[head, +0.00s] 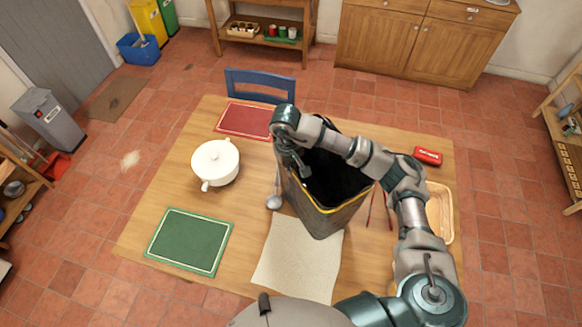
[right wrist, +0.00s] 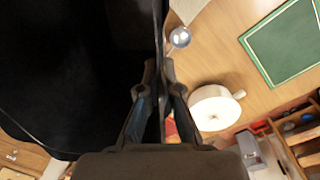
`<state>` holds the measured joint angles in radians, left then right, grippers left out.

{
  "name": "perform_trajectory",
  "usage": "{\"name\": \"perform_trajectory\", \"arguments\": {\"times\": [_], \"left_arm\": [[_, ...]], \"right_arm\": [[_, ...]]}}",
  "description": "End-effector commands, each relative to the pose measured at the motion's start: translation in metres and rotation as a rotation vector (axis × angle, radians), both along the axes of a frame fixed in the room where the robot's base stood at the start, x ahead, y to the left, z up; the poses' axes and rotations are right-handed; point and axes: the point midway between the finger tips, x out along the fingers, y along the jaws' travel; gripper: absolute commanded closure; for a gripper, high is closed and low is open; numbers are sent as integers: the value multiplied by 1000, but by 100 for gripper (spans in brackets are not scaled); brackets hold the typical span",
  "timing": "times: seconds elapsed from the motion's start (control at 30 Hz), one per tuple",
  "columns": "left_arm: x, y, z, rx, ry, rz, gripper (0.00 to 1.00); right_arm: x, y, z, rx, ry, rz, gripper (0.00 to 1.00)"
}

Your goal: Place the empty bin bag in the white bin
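The open black bin bag (head: 335,222), box-like with a yellow strip along its near rim, is over the wooden table. I cannot tell whether its bottom touches the table. It looks empty, though its inside is very dark. My right gripper (head: 303,172) is at its left rim. In the right wrist view the bag (right wrist: 70,70) fills the left side, and the fingers (right wrist: 159,78) close on its thin edge from both sides. No clearly white bin shows; a grey bin (head: 42,120) stands on the floor at far left. My left gripper is out of view.
The table (head: 150,225) holds a white lidded pot (head: 215,162), green mat (head: 188,241), red mat (head: 243,121), ladle (head: 274,202), cream cloth (head: 297,262), red case (head: 428,156) and wooden tray (head: 440,212). A blue chair (head: 260,82) stands behind. Floor is open at left.

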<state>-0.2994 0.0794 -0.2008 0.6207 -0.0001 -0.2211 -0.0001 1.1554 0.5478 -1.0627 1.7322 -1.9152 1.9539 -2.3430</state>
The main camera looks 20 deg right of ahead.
Motion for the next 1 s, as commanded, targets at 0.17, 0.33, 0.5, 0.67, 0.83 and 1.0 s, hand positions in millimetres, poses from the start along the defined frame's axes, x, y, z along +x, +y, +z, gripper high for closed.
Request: {"name": "perform_trajectory", "arguments": {"times": [0.17,0.33,0.5,0.67,0.83,1.0], "left_arm": [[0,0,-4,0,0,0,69],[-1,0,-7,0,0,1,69],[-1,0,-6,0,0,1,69],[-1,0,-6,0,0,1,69],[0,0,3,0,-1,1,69],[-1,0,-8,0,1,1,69]], "right_arm": [[0,0,-3,0,-1,0,100],[0,0,-6,0,1,1,88],[0,0,-5,1,1,0,69],[0,0,-4,0,0,0,69],[-1,0,3,0,1,0,69],[2,2,34,0,-6,-1,69]]}}
